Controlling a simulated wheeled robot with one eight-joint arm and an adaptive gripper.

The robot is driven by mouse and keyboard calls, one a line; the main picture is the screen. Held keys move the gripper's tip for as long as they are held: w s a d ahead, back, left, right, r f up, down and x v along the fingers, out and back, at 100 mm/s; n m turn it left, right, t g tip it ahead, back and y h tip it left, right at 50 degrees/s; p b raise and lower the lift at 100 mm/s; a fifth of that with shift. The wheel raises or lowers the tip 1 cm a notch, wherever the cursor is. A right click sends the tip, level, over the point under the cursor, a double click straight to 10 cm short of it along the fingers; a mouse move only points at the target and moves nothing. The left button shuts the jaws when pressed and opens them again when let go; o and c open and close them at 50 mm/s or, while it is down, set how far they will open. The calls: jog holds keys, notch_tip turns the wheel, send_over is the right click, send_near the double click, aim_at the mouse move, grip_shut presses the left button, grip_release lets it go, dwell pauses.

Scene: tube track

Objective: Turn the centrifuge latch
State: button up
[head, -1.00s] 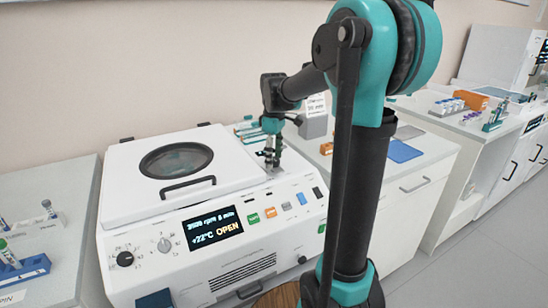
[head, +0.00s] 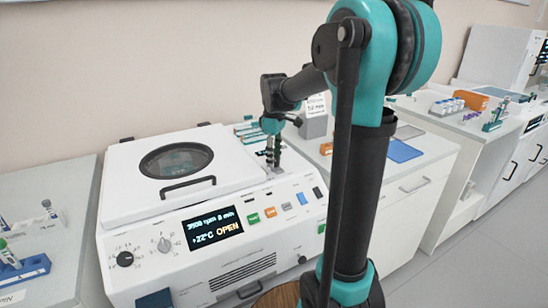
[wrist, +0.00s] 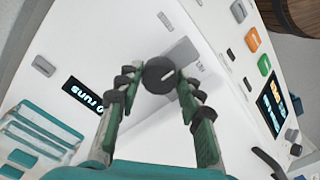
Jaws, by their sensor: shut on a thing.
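The centrifuge (head: 120,205) is a white box with a closed-looking lid (head: 122,178) that has a round dark window and a black handle. The latch, a round dark knob with a pale mark (wrist: 160,74), sits on a grey plate on the top to the right of the lid. My gripper (wrist: 158,88) has a finger on either side of this knob and is shut on it. In the head view, my gripper (head: 273,158) points down at that spot and hides the knob.
Coloured buttons (head: 270,212) and dials (head: 164,244) line the front panel. A blue tube rack (head: 25,270) stands on the left bench. The right bench holds a blue mat (head: 402,151) and a grey box (head: 314,124). A teal rack (wrist: 40,135) shows in the wrist view.

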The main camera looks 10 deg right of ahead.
jog(key=shift+m, duration=0.3)
jog(key=m, duration=0.3)
jog(key=shift+m, duration=0.4)
jog(key=m, duration=0.9)
jog(key=shift+m, duration=2)
jog(key=o, duration=1.2)
jog(key=shift+c, duration=0.2)
notch_tip(320, 180, up, 12)
